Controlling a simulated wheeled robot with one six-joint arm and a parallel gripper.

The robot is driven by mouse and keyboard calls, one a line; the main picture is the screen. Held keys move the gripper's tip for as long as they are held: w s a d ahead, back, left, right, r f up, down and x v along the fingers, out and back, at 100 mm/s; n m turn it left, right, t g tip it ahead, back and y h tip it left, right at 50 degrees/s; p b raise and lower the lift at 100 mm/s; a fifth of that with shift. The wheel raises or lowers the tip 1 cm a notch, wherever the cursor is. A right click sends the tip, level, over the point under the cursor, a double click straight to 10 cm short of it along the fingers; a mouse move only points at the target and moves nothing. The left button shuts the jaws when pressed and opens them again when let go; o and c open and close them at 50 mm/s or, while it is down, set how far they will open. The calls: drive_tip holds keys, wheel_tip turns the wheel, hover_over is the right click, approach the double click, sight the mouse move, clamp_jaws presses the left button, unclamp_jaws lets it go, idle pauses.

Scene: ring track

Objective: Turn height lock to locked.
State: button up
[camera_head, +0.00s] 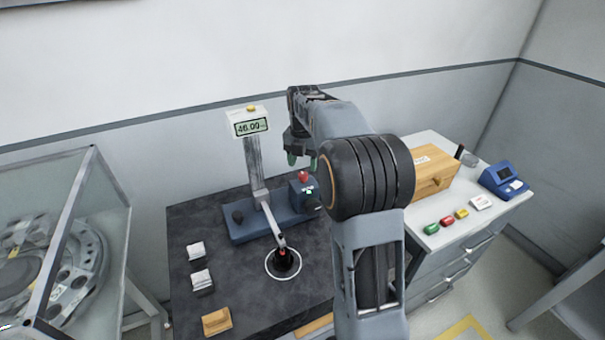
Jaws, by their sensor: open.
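A measuring stand with a blue base (248,228) stands on the dark table, with an upright column and a display (251,127) reading 46.00. A blue box (307,197) with a small green-lit label and a red knob (303,175) on top sits at the base's right end. A dark knob (238,217) is on the left of the base. I cannot tell which knob is the height lock or read its setting. My gripper (302,160) points down with its greenish fingertips apart, just above the red knob. It is open and empty; I see no contact.
A slanted arm of the stand reaches a dark, red-tipped part in a white ring (283,262). White blocks (201,280) and a wooden block (217,321) lie on the table. A glass case stands left; a wooden box (431,172) and a blue device (503,179) are right.

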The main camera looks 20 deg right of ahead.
sight(303, 174)
drive_tip(key=shift+f, duration=2)
drive_tip(key=shift+c, duration=0.2)
drive_tip(key=c, duration=0.9)
